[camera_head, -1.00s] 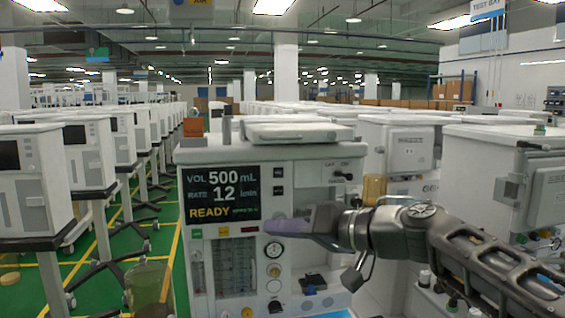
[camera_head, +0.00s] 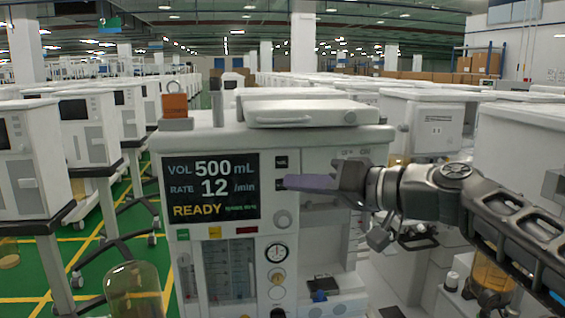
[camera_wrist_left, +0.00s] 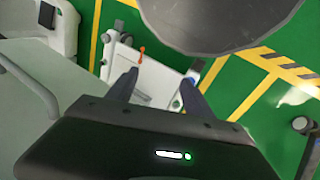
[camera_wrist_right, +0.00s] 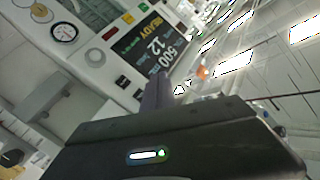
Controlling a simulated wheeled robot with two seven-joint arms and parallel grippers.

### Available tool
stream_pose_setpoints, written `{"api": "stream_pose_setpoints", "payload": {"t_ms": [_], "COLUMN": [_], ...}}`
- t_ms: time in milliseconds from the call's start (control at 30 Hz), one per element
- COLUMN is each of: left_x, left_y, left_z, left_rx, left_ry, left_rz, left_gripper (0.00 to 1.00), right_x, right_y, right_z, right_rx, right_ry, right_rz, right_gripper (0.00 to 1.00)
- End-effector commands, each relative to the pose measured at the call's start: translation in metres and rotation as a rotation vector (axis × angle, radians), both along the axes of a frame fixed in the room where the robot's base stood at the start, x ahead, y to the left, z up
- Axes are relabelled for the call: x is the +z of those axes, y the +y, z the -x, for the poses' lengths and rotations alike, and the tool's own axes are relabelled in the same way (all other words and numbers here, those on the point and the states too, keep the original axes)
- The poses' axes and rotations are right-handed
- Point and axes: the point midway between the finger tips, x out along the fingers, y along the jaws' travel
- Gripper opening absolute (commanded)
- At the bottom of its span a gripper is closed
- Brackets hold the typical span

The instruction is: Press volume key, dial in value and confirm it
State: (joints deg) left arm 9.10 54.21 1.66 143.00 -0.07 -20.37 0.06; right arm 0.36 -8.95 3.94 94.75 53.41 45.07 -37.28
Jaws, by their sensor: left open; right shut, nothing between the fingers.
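The anaesthesia cart's screen (camera_head: 211,188) reads VOL 500 mL, RATE 12 /min and READY. Right of it are an upper black key (camera_head: 281,162), a lower black key (camera_head: 280,184) and a round grey knob (camera_head: 283,218). My right gripper (camera_head: 292,182) is shut and empty, its purple-grey fingertips at the lower key's height and partly over it. I cannot tell whether they touch. In the right wrist view, the shut fingers (camera_wrist_right: 157,92) are beside the screen (camera_wrist_right: 150,48) and keys. My left gripper (camera_wrist_left: 158,88) is open and empty, seen only in its wrist view.
A gauge (camera_head: 277,253) and flow tubes (camera_head: 230,270) are below the screen. An orange block (camera_head: 175,105) and a white flat case (camera_head: 305,113) are on top of the cart. More carts stand on both sides. Green floor shows at the left.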

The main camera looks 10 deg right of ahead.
Motion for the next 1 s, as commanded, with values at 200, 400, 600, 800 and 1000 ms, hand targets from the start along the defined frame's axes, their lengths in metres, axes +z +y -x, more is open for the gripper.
{"api": "stream_pose_setpoints", "payload": {"t_ms": [200, 400, 600, 800, 1000], "left_x": [0.006, 0.019, 0.036, 0.037, 0.038], "left_y": [0.0, 0.0, 0.0, 0.0, 0.001], "left_z": [0.0, 0.0, 0.001, 0.001, 0.002], "left_rx": [0.0, 0.0, 0.0, 0.0, 0.0], "left_ry": [0.0, 0.0, 0.003, 0.005, 0.006], "left_rz": [0.0, 0.0, -0.001, -0.002, -0.003], "left_gripper": [0.6, 0.6, 0.6, 0.6, 0.6], "right_x": [0.002, 0.003, 0.003, 0.001, 0.0], "right_y": [0.0, 0.0, 0.0, 0.0, -0.001], "right_z": [-0.009, -0.03, -0.057, -0.079, -0.088], "right_rx": [-0.001, 0.0, 0.0, -0.001, -0.001], "right_ry": [0.0, 0.002, 0.003, 0.001, 0.0], "right_rz": [0.001, 0.0, 0.0, 0.0, 0.001], "right_gripper": [0.0, 0.0, 0.0, 0.0, 0.0]}}
